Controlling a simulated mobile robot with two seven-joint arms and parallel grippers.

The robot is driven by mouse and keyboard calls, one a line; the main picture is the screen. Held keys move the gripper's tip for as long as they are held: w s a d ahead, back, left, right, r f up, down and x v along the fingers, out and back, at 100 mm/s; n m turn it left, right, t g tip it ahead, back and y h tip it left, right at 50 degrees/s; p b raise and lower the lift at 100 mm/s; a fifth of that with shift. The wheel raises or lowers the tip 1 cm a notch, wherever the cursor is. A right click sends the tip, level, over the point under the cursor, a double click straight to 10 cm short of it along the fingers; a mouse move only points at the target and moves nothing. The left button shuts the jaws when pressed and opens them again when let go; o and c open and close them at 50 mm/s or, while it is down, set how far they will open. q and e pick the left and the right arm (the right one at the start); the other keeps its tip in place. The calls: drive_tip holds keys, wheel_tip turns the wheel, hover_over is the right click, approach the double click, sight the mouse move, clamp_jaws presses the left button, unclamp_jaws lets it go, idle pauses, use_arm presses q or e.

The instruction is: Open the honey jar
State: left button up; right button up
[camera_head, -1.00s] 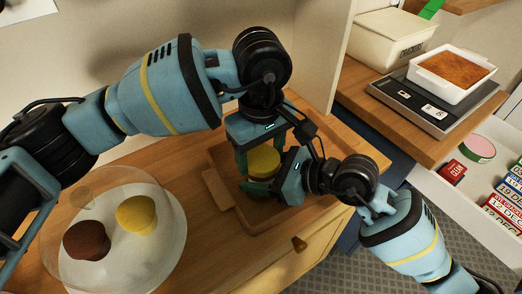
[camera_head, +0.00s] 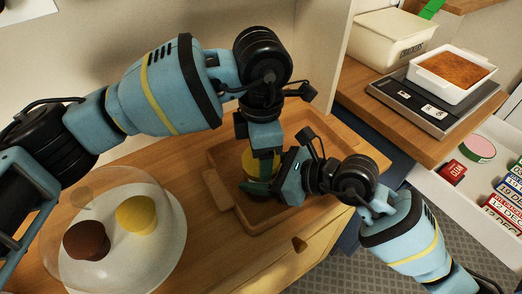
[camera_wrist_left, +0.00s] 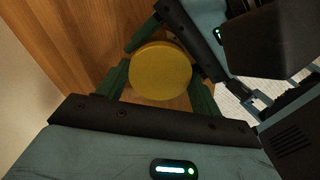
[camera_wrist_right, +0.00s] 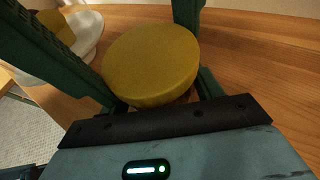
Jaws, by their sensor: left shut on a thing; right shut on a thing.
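The honey jar (camera_head: 248,160) stands in a wooden tray, mostly hidden by my grippers; a bit of its round yellow lid shows. The lid is seen as a yellow disc in the left wrist view (camera_wrist_left: 160,70) and the right wrist view (camera_wrist_right: 150,62). My left gripper (camera_head: 262,160) points down from above, its green fingers on either side of the lid, shut on it. My right gripper (camera_head: 264,182) comes in from the right, lower down, shut on the jar's body. The body is hidden, and I see no gap between lid and jar.
The tray (camera_head: 225,190) sits on a wooden cabinet top. A glass dome over a plate (camera_head: 165,245) with a brown and a yellow cake is at left. At right are a scale (camera_head: 425,112) with a baking dish (camera_head: 455,75), a cream bin (camera_head: 385,45) and an open drawer (camera_head: 445,195).

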use_arm(q)
drive_tip(key=o, duration=1.1)
drive_tip(key=shift+r, duration=0.1)
drive_tip(key=shift+r, duration=2.2)
drive_tip(key=shift+c, duration=0.5)
drive_tip(key=m, duration=0.1)
drive_tip(key=r+m, duration=0.1)
drive_tip(key=m, duration=0.2)
drive_tip(key=shift+r+m, duration=0.25)
drive_tip(key=shift+m, duration=0.05)
drive_tip(key=m, duration=0.2)
drive_tip(key=r+m, duration=0.1)
drive_tip(key=m, duration=0.1)
drive_tip(key=shift+r, duration=0.2)
